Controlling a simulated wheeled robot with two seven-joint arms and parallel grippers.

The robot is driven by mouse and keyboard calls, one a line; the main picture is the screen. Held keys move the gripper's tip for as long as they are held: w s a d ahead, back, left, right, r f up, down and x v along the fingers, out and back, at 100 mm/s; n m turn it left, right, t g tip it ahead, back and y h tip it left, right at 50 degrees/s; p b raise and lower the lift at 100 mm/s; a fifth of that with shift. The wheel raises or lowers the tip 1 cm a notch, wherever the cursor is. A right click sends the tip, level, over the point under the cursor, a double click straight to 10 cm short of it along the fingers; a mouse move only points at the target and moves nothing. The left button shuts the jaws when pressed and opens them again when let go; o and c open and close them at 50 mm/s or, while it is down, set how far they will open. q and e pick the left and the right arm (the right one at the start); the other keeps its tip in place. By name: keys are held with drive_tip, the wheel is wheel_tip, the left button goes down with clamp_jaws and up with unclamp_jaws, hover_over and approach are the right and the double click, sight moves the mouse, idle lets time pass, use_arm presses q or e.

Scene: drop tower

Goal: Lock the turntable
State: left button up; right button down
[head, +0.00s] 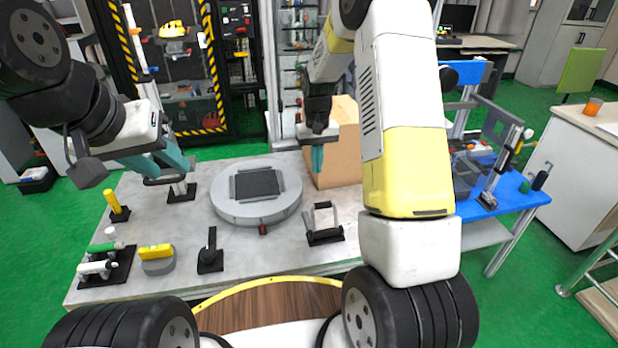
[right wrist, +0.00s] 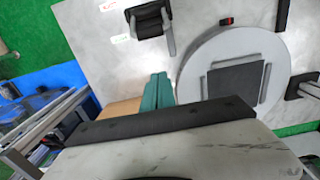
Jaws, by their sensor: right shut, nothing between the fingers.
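The turntable (head: 228,208) is a round grey disc with a dark square pad on top, in the middle of the grey table. In the right wrist view the turntable (right wrist: 197,67) is right of my fingers. A small red block (head: 263,229) sits at its front rim and also shows in the right wrist view (right wrist: 227,21). My right gripper (head: 317,160) is shut and empty, pointing down right of the turntable, near the cardboard box. My left gripper (head: 172,162) is over the table's back left, away from the turntable; its finger gap is unclear.
A black-based handle (head: 324,226) stands front right of the turntable. A black lever (head: 210,254), a yellow block on a grey base (head: 157,258) and a tray of green and white handles (head: 116,272) are front left. A cardboard box (head: 345,146) stands behind right.

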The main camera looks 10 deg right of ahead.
drive_tip(key=s+f, duration=0.4)
drive_tip(key=f, duration=0.4)
drive_tip(key=shift+f, duration=0.25)
idle(0.4)
